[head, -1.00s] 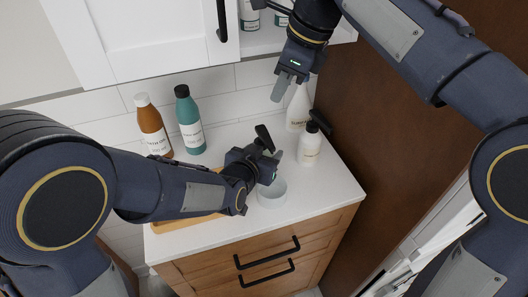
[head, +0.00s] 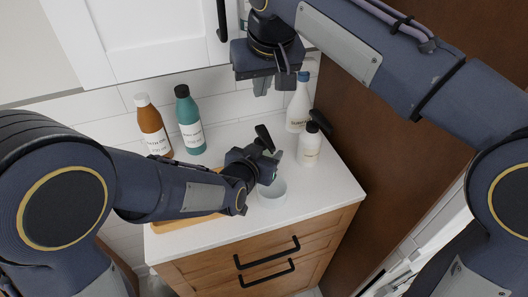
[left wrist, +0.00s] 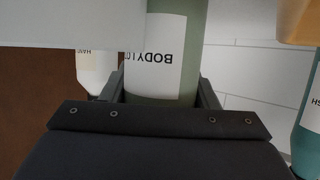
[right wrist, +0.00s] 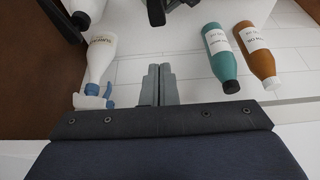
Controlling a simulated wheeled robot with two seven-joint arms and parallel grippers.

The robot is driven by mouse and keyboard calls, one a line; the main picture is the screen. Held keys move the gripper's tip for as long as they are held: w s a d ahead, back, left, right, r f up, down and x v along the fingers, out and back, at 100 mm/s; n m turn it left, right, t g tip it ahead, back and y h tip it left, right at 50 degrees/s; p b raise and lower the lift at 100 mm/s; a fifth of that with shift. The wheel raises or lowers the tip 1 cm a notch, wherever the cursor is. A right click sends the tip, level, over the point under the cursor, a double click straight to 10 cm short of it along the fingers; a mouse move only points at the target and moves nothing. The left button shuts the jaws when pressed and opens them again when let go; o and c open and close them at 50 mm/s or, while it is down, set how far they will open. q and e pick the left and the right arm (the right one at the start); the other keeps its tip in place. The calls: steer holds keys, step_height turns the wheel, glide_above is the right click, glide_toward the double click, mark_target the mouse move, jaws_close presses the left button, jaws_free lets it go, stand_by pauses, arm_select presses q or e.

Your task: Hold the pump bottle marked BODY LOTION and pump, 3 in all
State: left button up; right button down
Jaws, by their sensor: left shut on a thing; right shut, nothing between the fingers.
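The BODY LOTION bottle (left wrist: 165,75) is grey-green with a white label, upside down in the left wrist view. My left gripper is shut around it, one finger on each side. In the head view my left gripper (head: 268,170) is low over the counter, and a black pump head (head: 264,137) shows just above it; the bottle's body is mostly hidden there. My right gripper (head: 274,88) is shut and empty, above and behind the pump head, near the wall tiles. Its fingers (right wrist: 158,85) are together in the right wrist view.
A white pump bottle (head: 309,147) and a spray bottle (head: 298,108) stand right of the held bottle. Brown (head: 153,130) and teal (head: 189,122) bottles stand at the back left. A pale round cup (head: 272,194) is in front. A brown panel (head: 365,130) bounds the right.

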mark_target(261, 127)
steer(key=shift+f, duration=3.2)
steer(key=shift+f, duration=0.15)
steer(key=shift+f, duration=1.35)
steer(key=shift+r, duration=1.4)
steer(key=shift+f, duration=0.1)
steer(key=shift+f, duration=1.3)
steer(key=shift+r, duration=1.4)
